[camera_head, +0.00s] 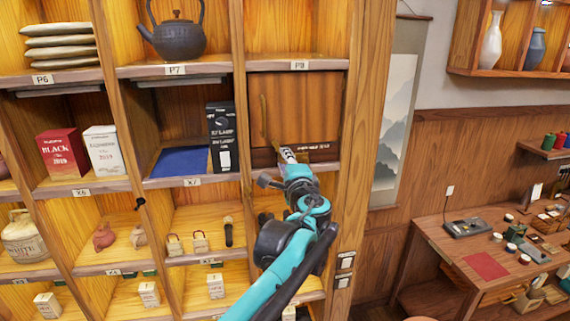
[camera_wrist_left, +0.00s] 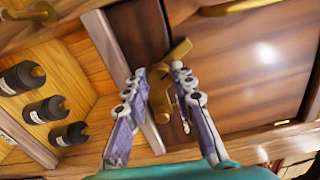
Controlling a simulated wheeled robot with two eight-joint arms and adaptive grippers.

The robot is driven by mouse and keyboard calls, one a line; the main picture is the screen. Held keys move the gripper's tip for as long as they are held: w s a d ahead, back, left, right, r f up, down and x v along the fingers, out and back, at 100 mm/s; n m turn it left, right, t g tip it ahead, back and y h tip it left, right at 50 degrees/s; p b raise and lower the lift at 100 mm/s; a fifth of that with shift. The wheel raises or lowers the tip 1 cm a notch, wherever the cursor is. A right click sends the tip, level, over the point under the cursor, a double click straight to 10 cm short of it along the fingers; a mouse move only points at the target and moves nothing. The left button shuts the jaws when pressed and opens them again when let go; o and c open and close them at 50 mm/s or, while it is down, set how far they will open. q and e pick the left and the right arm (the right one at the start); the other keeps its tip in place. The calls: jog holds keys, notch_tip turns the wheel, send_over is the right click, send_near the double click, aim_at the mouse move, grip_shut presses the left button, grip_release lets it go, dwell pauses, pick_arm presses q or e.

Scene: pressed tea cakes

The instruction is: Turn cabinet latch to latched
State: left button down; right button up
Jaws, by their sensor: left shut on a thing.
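The closed brown cabinet door (camera_head: 315,105) sits in the compartment under the P8 label, with a slim vertical brass handle (camera_head: 264,120) on its left part. The brass cabinet latch (camera_wrist_left: 160,98) is a small turn-piece near the door's edge in the left wrist view, with an arm sticking out past the fingertips. My left gripper (camera_head: 289,155) is at the door's lower left. In the left wrist view its two fingers (camera_wrist_left: 159,76) are on either side of the latch, shut on it. In the head view the gripper mostly hides the latch. My right gripper is not in view.
Left of the door, a black box (camera_head: 221,136) stands beside a blue mat (camera_head: 181,161). A dark teapot (camera_head: 178,38) sits above. Shelf dividers and the wooden post (camera_head: 362,130) frame the door closely. A side table (camera_head: 440,236) with small items stands at right.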

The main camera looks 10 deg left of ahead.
pick_arm(q)
jog(key=m, duration=0.5)
jog(key=shift+m+b, duration=0.3)
jog(key=shift+b, duration=0.1)
jog(key=shift+f, duration=0.1)
dwell(0.3)
jog(key=c, duration=1.3)
grip_release()
jog(key=shift+o, duration=0.2)
jog(key=v, duration=1.2)
